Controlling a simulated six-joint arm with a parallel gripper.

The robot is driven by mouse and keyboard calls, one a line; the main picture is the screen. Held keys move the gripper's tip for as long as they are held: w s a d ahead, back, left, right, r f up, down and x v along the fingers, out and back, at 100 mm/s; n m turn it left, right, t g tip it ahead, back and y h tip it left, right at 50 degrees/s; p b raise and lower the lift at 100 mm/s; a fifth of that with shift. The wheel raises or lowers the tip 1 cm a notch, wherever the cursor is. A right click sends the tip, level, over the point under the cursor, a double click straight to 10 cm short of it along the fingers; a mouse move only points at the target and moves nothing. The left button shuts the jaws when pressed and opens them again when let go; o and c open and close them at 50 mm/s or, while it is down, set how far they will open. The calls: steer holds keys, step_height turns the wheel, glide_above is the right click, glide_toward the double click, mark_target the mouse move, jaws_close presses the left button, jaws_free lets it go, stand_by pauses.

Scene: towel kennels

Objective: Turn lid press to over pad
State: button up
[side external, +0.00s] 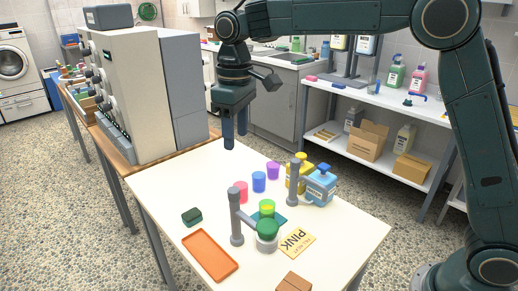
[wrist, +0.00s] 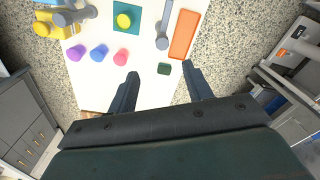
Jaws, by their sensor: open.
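A teal pad (side external: 281,219) lies on the white table with a yellow-green cup (side external: 267,206) on it. Both show in the wrist view, the pad (wrist: 117,32) under the yellow cup top (wrist: 124,20). The lid press appears to be the grey post (side external: 236,218) with an arm reaching toward a green-topped grey head (side external: 267,231), in front of the pad. In the wrist view, a grey post or arm (wrist: 163,35) stands beside the pad; the green head is not seen there. My gripper (side external: 228,145) is open and empty, above the table's far end, away from the press. Its fingers (wrist: 160,85) are spread.
A second grey post (side external: 294,182) stands near a blue bottle (side external: 320,187) and a yellow bottle. Pink (side external: 241,191), blue (side external: 259,182) and purple (side external: 273,170) cups stand in a row.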

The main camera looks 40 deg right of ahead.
mark_target(234, 190)
steer(key=shift+w+a+f, duration=0.4)
steer(key=shift+w+f, duration=0.05)
step_height(234, 190, down, 14)
steer(key=shift+s+r, duration=0.1)
stand_by(0.7)
jaws_close()
